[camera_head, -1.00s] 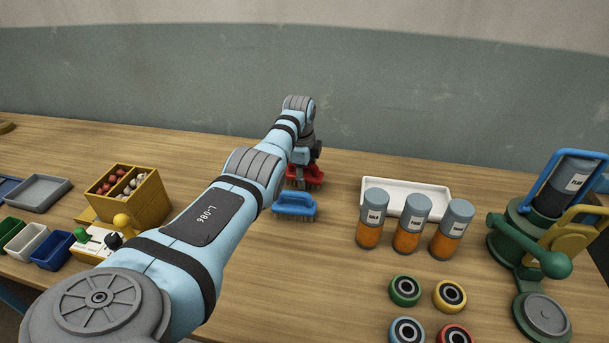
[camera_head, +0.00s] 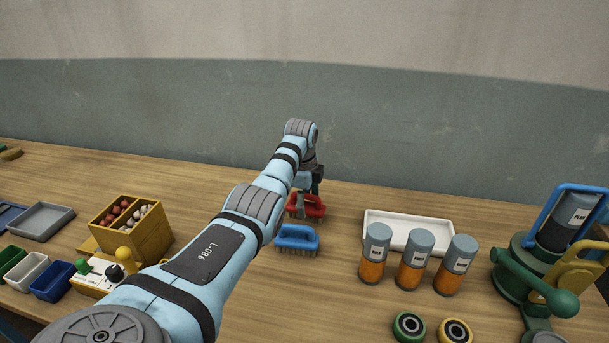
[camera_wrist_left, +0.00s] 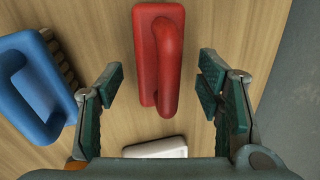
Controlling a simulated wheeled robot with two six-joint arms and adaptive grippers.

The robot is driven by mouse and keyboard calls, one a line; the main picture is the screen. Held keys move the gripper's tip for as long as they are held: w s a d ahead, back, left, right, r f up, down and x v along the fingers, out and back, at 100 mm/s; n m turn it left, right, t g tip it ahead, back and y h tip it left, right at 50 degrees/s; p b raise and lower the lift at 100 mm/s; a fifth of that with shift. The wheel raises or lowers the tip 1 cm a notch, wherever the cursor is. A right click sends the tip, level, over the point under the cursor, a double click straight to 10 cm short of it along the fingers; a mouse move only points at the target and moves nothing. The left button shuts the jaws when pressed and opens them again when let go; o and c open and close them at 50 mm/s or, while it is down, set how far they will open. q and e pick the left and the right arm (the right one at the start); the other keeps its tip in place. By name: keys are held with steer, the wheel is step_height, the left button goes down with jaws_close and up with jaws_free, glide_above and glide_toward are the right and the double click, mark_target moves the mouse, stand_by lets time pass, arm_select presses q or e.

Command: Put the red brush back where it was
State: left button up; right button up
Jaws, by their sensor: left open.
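The red brush (camera_head: 311,207) stands on the wooden table behind the blue brush (camera_head: 297,239), partly hidden by my left arm in the head view. In the left wrist view the red brush (camera_wrist_left: 158,58) lies between the two spread fingers, with wood visible on both sides of it. My left gripper (camera_wrist_left: 162,92) is open above it and touches it with neither finger, as far as I can see. The blue brush (camera_wrist_left: 32,85) lies just outside the left finger there. My right gripper is not in view.
A white tray (camera_head: 440,226) stands right of the brushes, with several orange-filled jars (camera_head: 416,262) in front. A yellow box of balls (camera_head: 155,237) and small bins (camera_head: 52,281) are at left. A green machine (camera_head: 510,270) stands far right. The wall is behind.

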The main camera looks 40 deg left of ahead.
arm_select(q)
step_height(320, 180, up, 11)
steer(key=s+p, duration=0.1)
steer(key=shift+s+d, duration=0.25)
steer(key=shift+s, duration=0.05)
